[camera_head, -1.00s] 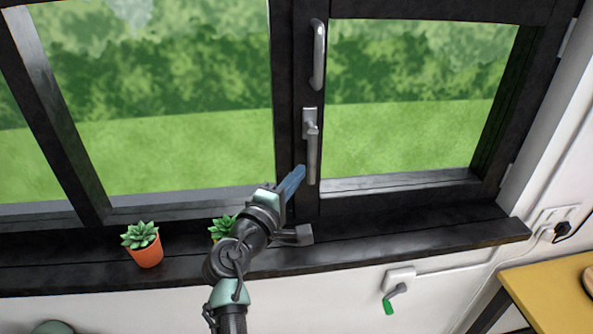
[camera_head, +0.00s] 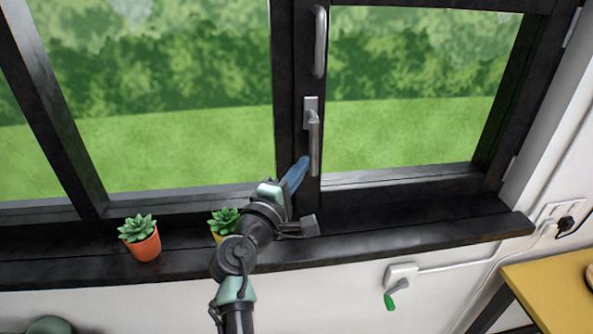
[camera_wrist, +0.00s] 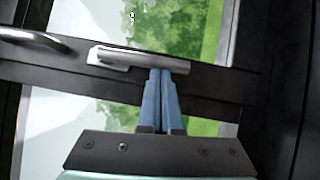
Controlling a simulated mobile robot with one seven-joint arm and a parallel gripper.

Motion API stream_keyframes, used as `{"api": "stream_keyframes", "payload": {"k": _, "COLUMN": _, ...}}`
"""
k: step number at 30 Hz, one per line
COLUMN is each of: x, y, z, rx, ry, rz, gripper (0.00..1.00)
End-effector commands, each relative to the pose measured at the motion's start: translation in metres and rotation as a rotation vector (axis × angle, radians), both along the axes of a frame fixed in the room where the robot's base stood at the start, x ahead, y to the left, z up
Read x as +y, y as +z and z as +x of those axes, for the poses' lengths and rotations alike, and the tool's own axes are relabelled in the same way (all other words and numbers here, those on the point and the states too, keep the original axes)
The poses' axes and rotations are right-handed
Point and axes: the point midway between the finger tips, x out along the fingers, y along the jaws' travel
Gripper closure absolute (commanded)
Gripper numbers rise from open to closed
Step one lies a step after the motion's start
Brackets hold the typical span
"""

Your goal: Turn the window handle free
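The window handle (camera_head: 314,140) is a grey lever on the dark window frame. It hangs straight down from its mounting plate. In the wrist view the same handle (camera_wrist: 125,58) lies across the upper middle. My gripper (camera_head: 305,160) reaches up from below and stands close to the left side of the handle's lower end. In the wrist view its two blue fingers (camera_wrist: 161,72) are nearly together, with no object visible between them. The tips overlap the lever's edge near its free end. I cannot tell whether they touch it.
A fixed grey pull bar (camera_head: 319,42) sits above the handle. Two potted succulents stand on the dark sill, one (camera_head: 141,238) at the left and one (camera_head: 223,222) right behind my arm. A green-tipped crank (camera_head: 393,292) is on the wall below. A yellow table (camera_head: 545,290) is at right.

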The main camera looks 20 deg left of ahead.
Motion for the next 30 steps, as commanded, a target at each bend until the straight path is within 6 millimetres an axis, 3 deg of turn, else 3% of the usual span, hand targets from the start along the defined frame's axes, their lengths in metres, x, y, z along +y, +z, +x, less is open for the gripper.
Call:
{"api": "stream_keyframes", "payload": {"k": 11, "x": -0.017, "y": -0.009, "z": 0.006, "rx": -0.067, "ry": -0.008, "rz": -0.151, "gripper": 1.0}}
{"api": "stream_keyframes", "payload": {"k": 30, "x": -0.065, "y": -0.001, "z": 0.026, "rx": -0.299, "ry": -0.007, "rz": -0.71, "gripper": 1.0}}
